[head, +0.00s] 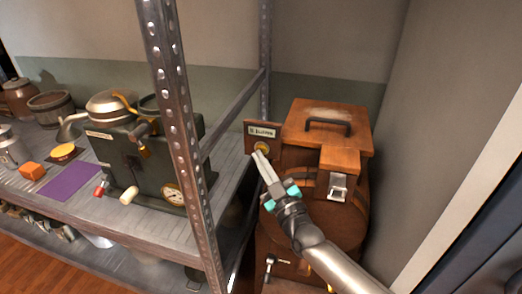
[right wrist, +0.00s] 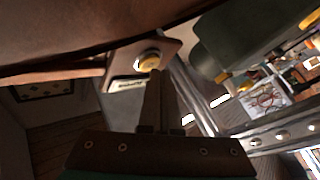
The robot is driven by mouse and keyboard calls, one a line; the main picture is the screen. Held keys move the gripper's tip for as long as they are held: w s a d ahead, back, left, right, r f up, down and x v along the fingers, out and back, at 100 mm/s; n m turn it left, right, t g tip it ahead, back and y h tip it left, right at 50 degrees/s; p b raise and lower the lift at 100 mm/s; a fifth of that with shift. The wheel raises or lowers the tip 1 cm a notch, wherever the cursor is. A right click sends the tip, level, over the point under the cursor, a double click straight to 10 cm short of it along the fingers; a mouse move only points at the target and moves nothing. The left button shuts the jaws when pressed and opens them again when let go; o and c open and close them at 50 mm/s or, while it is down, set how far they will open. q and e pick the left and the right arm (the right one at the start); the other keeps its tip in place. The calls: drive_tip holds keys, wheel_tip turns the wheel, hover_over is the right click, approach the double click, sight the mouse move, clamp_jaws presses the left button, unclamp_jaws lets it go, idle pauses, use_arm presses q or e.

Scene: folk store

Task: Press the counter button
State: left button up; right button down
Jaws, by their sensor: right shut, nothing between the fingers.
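The counter button (head: 262,147) is a round yellow button on a small wooden panel (head: 249,140) with a white label, fixed beside a wooden machine. My right gripper (head: 259,154) is shut and empty, with its fingertips right at the button in the head view. In the right wrist view the button (right wrist: 149,61) shows just beyond the tips of the fingers (right wrist: 158,75). I cannot tell whether the tips touch it. My left gripper is not in view.
The wooden machine (head: 318,125) with a black handle stands right of the panel. A metal shelf post (head: 182,120) rises to the left. The shelf holds a dark green machine (head: 150,165), a purple mat (head: 69,182) and an orange block (head: 32,170). A wall closes the right side.

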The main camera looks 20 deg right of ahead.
drive_tip(key=shift+w+d, duration=0.3)
drive_tip(key=shift+w, duration=0.05)
idle(0.7)
idle(0.4)
drive_tip(key=shift+s+a+p, duration=0.5)
drive_tip(key=shift+s, duration=0.2)
drive_tip(key=shift+s+a+p, duration=0.75)
drive_tip(key=shift+s, duration=0.3)
drive_tip(key=shift+s+a+p, duration=0.7)
drive_tip(key=shift+s+p, duration=0.05)
drive_tip(key=shift+s, duration=0.3)
